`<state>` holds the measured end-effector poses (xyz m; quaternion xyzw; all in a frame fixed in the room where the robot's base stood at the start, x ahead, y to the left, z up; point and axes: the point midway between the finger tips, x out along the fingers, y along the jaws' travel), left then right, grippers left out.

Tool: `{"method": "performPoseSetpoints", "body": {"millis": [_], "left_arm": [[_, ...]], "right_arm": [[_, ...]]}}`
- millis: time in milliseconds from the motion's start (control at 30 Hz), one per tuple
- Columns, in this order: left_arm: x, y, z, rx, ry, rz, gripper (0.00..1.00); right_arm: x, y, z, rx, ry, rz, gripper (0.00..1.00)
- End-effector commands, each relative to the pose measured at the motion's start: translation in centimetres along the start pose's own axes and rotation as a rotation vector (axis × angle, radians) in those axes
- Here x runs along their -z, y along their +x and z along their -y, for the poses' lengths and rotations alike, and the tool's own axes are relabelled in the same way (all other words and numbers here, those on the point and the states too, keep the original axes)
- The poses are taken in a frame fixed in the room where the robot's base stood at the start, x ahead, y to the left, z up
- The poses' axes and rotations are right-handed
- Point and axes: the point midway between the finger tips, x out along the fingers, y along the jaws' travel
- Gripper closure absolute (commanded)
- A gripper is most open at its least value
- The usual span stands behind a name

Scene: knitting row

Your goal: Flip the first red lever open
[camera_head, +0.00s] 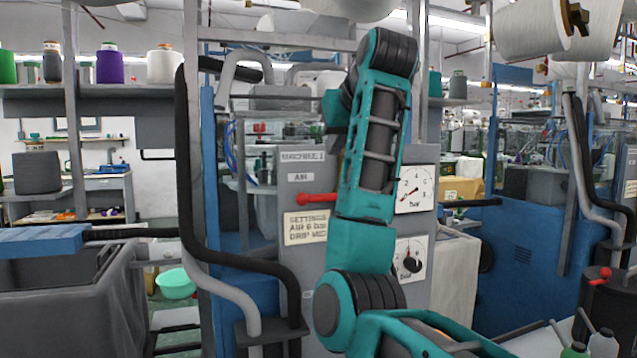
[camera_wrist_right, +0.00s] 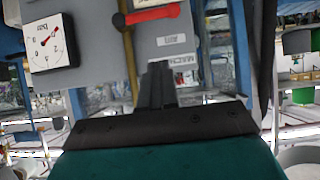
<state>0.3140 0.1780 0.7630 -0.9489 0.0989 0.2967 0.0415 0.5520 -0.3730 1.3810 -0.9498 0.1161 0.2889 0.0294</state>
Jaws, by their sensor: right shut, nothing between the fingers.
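The red lever (camera_head: 316,199) lies roughly horizontal on the grey machine panel (camera_head: 270,182), below the "AIR" label. My arm hides its right end in the head view. The same lever (camera_wrist_right: 151,15) shows upside down at the top of the right wrist view. My right gripper (camera_head: 336,110) is mostly behind my own teal arm, in front of the upper panel. In the wrist view its fingers (camera_wrist_right: 160,85) are shut and empty, near the machine label and apart from the lever. My left gripper is not in view.
A pressure gauge (camera_head: 414,188) sits right of the lever, with a second dial (camera_head: 410,259) below. A settings label (camera_head: 306,227) is under the lever. Grey and black pipes (camera_head: 228,290) run along the left of the panel.

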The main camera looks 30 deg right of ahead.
Motion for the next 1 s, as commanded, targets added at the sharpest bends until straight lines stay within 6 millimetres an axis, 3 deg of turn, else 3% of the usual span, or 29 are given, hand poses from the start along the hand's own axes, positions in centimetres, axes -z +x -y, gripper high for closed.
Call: {"method": "performPoseSetpoints", "body": {"millis": [200, 567, 767, 1000], "left_arm": [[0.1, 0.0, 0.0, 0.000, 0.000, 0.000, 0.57], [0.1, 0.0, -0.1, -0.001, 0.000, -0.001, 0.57], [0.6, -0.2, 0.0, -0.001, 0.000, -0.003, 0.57], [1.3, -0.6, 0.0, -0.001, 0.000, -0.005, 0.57]], "right_arm": [[0.4, -0.9, -0.1, 0.011, 0.007, 0.002, 1.00], [0.4, -0.2, -0.1, 0.009, 0.006, 0.002, 1.00], [0.4, 2.9, -0.1, 0.009, 0.005, 0.006, 1.00], [0.5, 8.1, 0.0, 0.010, 0.006, 0.006, 1.00]]}}
